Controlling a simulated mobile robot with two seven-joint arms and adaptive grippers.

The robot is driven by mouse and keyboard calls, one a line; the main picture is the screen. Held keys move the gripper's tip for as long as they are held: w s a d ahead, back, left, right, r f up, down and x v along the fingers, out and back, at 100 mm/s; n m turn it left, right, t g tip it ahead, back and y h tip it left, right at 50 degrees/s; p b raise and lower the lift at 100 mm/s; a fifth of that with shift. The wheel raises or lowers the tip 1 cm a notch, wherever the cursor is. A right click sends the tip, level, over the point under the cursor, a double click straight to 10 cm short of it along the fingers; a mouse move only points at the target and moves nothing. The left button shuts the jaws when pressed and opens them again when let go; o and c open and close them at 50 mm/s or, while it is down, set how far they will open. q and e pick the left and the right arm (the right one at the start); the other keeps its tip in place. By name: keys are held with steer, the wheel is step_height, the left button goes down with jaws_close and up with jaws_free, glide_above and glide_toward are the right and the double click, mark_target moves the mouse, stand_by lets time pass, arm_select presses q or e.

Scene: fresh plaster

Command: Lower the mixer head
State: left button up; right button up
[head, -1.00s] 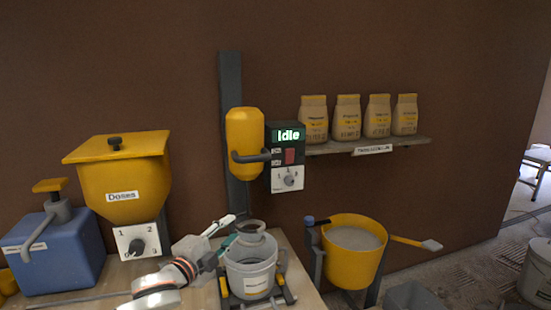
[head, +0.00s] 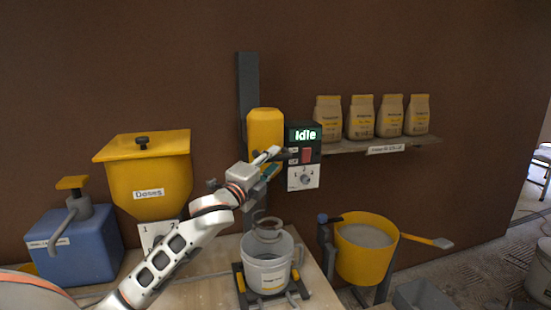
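The yellow mixer head (head: 264,125) sits up on a dark vertical column (head: 247,85) fixed at the wall. Its control box (head: 304,150) reads "Idle" and has a red button and a dial. My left gripper (head: 271,162) is raised in front of the lower part of the head. Its two fingers look apart, close to the head's grey handle, which they largely hide. I cannot tell whether they touch it. A white bucket (head: 267,275) stands below the head, with a grey ring-shaped mixing tool (head: 267,228) at its mouth. My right gripper is not in view.
A yellow doses hopper (head: 150,170) and a blue pump container (head: 75,248) stand at left. A yellow tub (head: 362,262) of grey material, with a trowel (head: 430,240), is right of the bench. Several bags stand on a shelf (head: 400,146) at right.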

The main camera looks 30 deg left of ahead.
arm_select(q)
steer(key=shift+w+r, duration=0.1)
steer(key=shift+w, duration=0.85)
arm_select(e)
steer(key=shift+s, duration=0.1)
arm_select(q)
steer(key=shift+c, duration=0.4)
